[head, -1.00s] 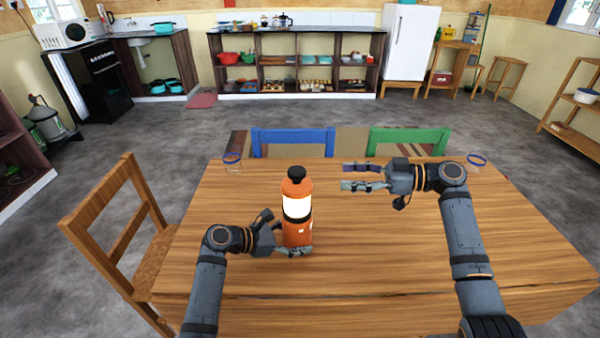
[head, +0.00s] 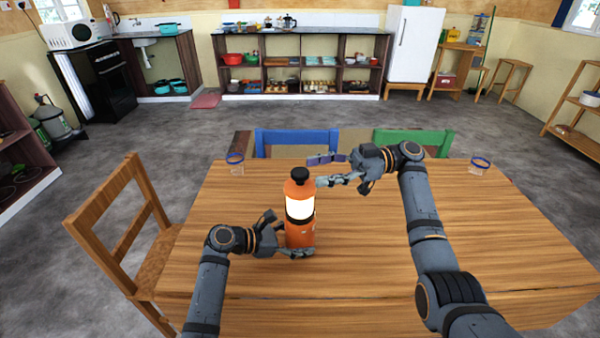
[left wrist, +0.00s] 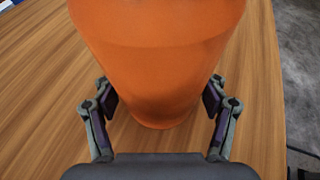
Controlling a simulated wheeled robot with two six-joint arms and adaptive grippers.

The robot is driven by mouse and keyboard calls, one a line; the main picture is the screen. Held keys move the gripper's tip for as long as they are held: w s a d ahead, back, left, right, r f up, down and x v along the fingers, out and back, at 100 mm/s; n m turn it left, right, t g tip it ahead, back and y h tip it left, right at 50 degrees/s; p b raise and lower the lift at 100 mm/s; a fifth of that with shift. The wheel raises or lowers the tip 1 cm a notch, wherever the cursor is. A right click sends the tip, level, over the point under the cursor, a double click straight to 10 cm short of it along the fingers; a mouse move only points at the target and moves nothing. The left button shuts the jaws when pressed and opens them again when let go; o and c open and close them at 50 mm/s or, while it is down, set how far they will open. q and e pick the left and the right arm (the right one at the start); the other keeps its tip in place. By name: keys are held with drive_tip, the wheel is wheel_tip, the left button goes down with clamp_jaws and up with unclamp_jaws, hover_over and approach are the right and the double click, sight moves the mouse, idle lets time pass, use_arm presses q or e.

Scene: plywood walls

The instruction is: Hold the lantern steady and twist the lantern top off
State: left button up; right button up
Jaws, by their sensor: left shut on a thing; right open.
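The lantern (head: 300,208) stands upright on the table, with an orange base, a glowing white middle and an orange top (head: 299,184) with a black knob. My left gripper (head: 288,233) is shut on the lantern's orange base from the left. In the left wrist view the orange base (left wrist: 158,60) fills the middle, with a finger on each side. My right gripper (head: 315,170) is open, its fingers pointing left, just right of the lantern's top at about knob height. I cannot tell whether a finger touches the top.
The wooden table (head: 360,265) is otherwise mostly clear. A wooden chair (head: 125,235) is at the left; blue (head: 295,140) and green (head: 412,140) chairs are behind the table.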

sight(300, 171)
drive_tip(key=x, duration=0.5)
drive_tip(key=shift+a, duration=0.1)
drive_tip(key=c, duration=1.2)
